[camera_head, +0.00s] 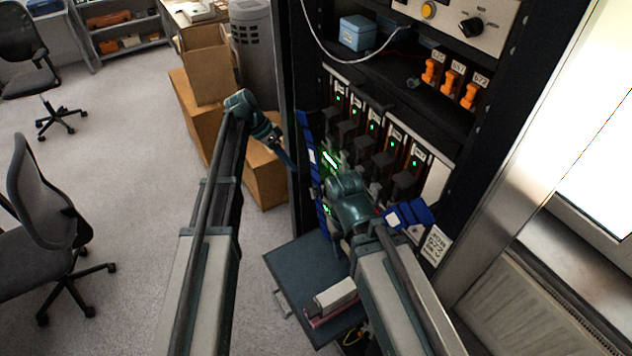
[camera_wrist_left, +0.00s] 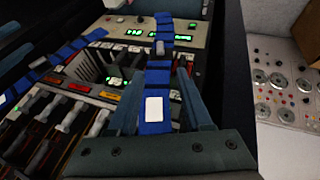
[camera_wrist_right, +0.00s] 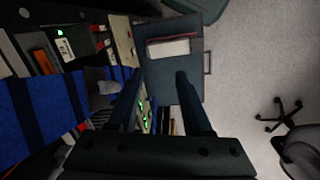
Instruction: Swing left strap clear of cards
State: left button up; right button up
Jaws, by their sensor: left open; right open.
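The left strap (camera_head: 312,155) is a blue band with a white patch, running down the left edge of the card rack. In the left wrist view, a blue strap with a white label (camera_wrist_left: 154,108) lies between the open fingers of my left gripper (camera_wrist_left: 155,95); I cannot tell whether they touch it. The cards (camera_head: 365,130), a row of dark modules with green lights, stand right of the strap. My right gripper (camera_wrist_right: 158,85) is open with nothing clearly between its fingers; in the head view my right wrist hides it. Another blue strap (camera_head: 410,215) lies at the rack's lower right.
A dark tray (camera_head: 290,270) sticks out below the rack and bears a white-and-pink book (camera_head: 331,298). Cardboard boxes (camera_head: 266,175) stand left of the rack. Orange connectors (camera_head: 451,82) and a blue box (camera_head: 356,33) are above the cards.

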aim_at(310, 189)
pick_arm(q)
jog(key=shift+b+x, duration=6.05)
jog(key=shift+x, duration=0.85)
jog(key=shift+a, duration=0.1)
grip_shut()
